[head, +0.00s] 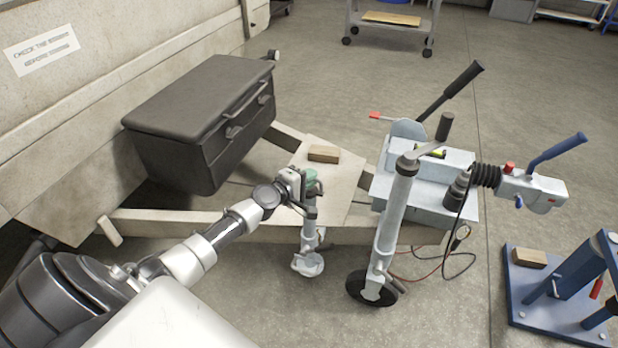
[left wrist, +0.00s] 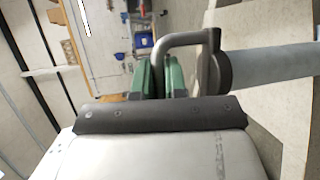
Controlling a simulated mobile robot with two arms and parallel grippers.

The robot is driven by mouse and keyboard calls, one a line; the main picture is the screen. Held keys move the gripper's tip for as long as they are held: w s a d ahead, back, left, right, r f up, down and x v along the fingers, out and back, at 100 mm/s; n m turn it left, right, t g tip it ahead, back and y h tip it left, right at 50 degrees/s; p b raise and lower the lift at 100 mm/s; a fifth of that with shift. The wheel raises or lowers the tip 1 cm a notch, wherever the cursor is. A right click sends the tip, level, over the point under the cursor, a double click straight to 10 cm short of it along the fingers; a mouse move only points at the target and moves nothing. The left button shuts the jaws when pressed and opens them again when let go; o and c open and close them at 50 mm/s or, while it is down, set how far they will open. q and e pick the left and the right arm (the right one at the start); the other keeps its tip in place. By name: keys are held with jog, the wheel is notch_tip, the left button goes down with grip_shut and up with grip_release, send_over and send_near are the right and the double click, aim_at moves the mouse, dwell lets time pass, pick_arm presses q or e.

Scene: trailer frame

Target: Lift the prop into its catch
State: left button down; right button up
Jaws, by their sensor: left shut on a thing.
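The prop (head: 308,238) is a short grey leg with a round foot plate (head: 308,265), standing upright beside the trailer frame. My left gripper (head: 310,184), with green finger pads, is shut at the top of the prop. In the left wrist view the green fingers (left wrist: 160,78) close around the prop's bent grey handle (left wrist: 182,38). The handle runs into a dark collar (left wrist: 212,65) on a pale tube (left wrist: 270,64). I cannot make out the catch. Whether the foot touches the floor is unclear. My right gripper is not in view.
A jockey wheel post (head: 393,215) stands close right of the prop. The hitch (head: 530,188) with levers and cables lies beyond it. A black box (head: 195,130) sits on the frame at left, a wooden block (head: 323,153) on the plate. A blue stand (head: 555,300) is at lower right.

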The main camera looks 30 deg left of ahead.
pick_arm(q)
jog(key=shift+w+a+r, duration=0.15)
jog(key=shift+r, duration=0.25)
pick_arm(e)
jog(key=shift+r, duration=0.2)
pick_arm(q)
jog(key=c, duration=1.2)
grip_release()
jog(key=shift+f, duration=0.1)
jog(key=shift+s, duration=0.35)
jog(key=p+v, duration=0.1)
jog(key=v, duration=0.9)
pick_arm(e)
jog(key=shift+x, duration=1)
pick_arm(q)
jog(key=shift+s, duration=0.2)
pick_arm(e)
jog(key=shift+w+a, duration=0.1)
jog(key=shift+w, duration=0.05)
